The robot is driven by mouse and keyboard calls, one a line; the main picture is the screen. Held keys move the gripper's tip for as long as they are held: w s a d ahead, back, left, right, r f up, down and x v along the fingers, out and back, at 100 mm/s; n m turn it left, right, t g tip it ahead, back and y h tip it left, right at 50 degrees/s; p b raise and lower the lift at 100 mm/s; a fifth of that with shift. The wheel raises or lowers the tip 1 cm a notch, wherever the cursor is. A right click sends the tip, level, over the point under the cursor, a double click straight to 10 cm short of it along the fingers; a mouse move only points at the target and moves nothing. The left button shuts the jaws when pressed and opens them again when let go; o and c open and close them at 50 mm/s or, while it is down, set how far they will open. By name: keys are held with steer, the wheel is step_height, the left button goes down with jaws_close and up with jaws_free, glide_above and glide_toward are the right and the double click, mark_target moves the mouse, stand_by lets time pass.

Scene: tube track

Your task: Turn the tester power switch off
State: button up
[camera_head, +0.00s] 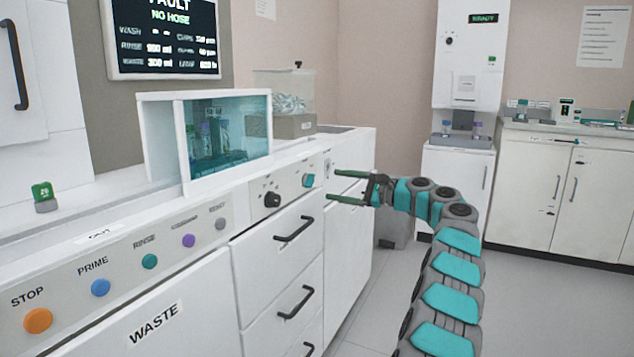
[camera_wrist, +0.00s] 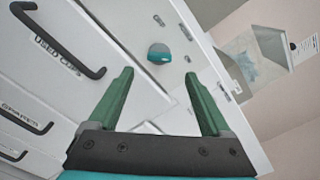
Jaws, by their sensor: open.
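My gripper (camera_head: 335,186) is open and empty, its two green fingers pointing at the white counter front near its far end. In the wrist view, the open fingers (camera_wrist: 159,74) frame a rounded grey and teal knob (camera_wrist: 159,54) on the white panel, beyond the fingertips and apart from them. In the head view, the panel above the drawers carries a black knob (camera_head: 272,199) and a small teal control (camera_head: 308,180). No readable label picks out the tester power switch, and I cannot tell its setting.
Drawer handles (camera_head: 294,229) stick out below the panel. A row of coloured buttons, including orange STOP (camera_head: 38,321), lies at the near left. A glass-fronted box (camera_head: 228,135) stands on the counter. Open floor (camera_head: 400,275) lies right of the drawers.

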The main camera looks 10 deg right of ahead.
mark_target(309, 181)
steer(key=x, duration=0.7)
steer(key=shift+p, duration=0.45)
steer(key=shift+s, duration=0.1)
jaws_close()
